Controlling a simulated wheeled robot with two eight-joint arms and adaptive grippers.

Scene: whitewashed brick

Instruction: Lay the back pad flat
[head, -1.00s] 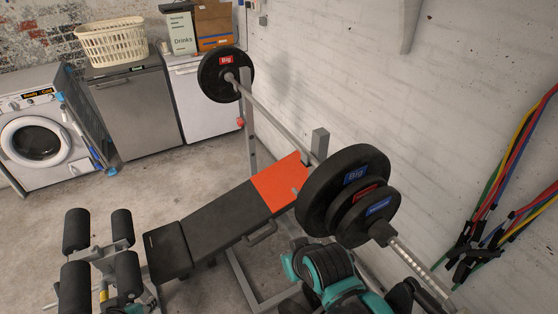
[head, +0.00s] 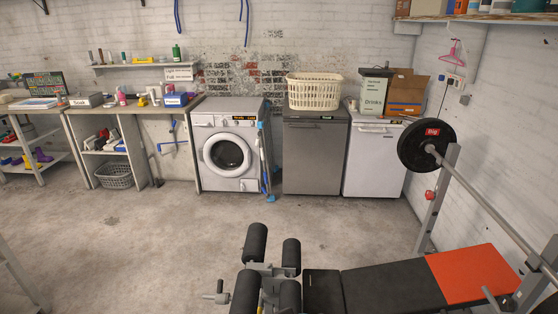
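The weight bench stands at the lower right of the head view. Its back pad (head: 392,288) is black with an orange-red far end (head: 472,273). The pad runs from the small black seat (head: 322,292) toward the right wall and looks close to level with it. I cannot tell its exact angle, and its lower edge is cut off by the frame. Neither of my grippers is in view.
A barbell with a black plate (head: 425,146) rests on the rack upright (head: 437,197) beside the pad. Foam leg rollers (head: 255,242) stand at the bench's left end. A washing machine (head: 227,150) and fridges line the back wall. The concrete floor on the left is clear.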

